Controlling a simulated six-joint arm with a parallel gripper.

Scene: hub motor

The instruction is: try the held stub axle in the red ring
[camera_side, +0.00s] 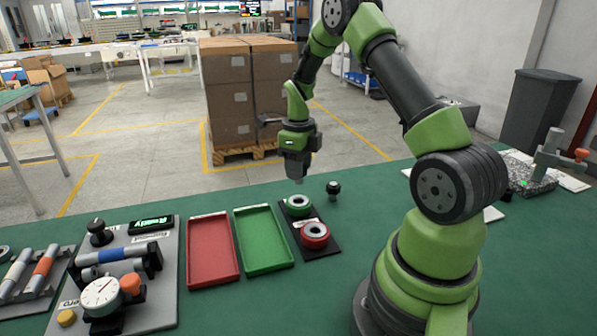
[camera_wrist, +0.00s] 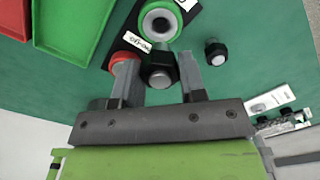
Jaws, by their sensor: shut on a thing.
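My gripper (camera_side: 297,172) hangs above the back part of the green table. In the wrist view, my gripper (camera_wrist: 161,74) is shut on a stub axle (camera_wrist: 158,79) with a dark hex collar and grey end. In the side view, the axle is too small to make out clearly. The red ring (camera_side: 315,235) lies flat on a black plate, below and in front of my gripper, apart from it. In the wrist view, the left finger partly hides the red ring (camera_wrist: 121,57). The green ring (camera_side: 297,204) lies behind it on the same plate.
Another stub axle (camera_side: 333,189) stands on the table right of the plate. A green tray (camera_side: 264,268) and a red tray (camera_side: 213,280) lie left of the rings, both empty. A dial gauge fixture (camera_side: 102,296) stands at far left.

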